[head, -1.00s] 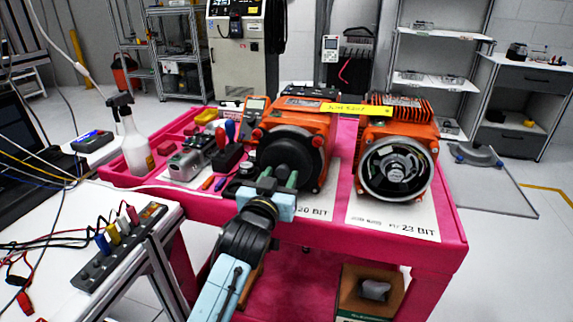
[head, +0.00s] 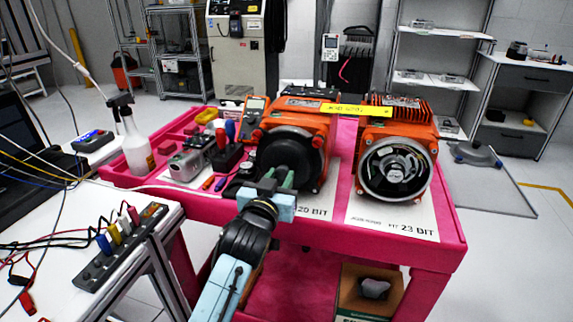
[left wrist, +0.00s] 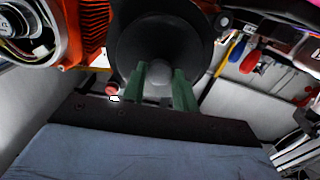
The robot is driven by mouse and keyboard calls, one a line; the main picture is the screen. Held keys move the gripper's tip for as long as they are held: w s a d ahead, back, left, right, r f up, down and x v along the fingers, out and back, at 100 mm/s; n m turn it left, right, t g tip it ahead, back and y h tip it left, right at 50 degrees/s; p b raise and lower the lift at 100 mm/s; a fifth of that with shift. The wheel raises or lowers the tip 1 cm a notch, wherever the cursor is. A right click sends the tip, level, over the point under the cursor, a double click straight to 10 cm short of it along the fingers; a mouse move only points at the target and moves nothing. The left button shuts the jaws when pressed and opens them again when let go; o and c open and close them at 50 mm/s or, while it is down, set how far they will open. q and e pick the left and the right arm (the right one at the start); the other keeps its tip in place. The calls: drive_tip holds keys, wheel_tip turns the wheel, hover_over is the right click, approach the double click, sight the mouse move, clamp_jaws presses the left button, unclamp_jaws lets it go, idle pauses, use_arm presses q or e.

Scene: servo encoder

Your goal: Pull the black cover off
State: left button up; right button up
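The black cover (head: 288,152) is a round cap on the front of the left orange motor (head: 312,118). In the left wrist view the black cover (left wrist: 165,35) has a rounded knob (left wrist: 160,73) at its centre. My left gripper (head: 279,178) is in front of the cover. In the left wrist view the green fingers of my left gripper (left wrist: 161,88) stand on both sides of the knob and appear closed on it. The cover sits against the motor. My right gripper is not in view.
A second orange motor (head: 395,150) with an exposed round front stands to the right. Both are on a pink cart (head: 455,235). A spray bottle (head: 133,142), a multimeter (head: 255,108) and screwdrivers stand left. A white table with a power strip (head: 118,252) is at front left.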

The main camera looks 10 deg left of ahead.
use_arm(q)
drive_tip(key=shift+r, duration=0.1)
drive_tip(key=c, duration=0.4)
drive_tip(key=shift+s, duration=0.25)
drive_tip(key=shift+s+p, duration=1.05)
drive_tip(key=shift+s, duration=0.05)
drive_tip(key=shift+s, duration=0.3)
drive_tip(key=shift+s+a+p, duration=0.15)
drive_tip(key=shift+s+p, duration=1.6)
drive_tip(key=shift+s, duration=1.2)
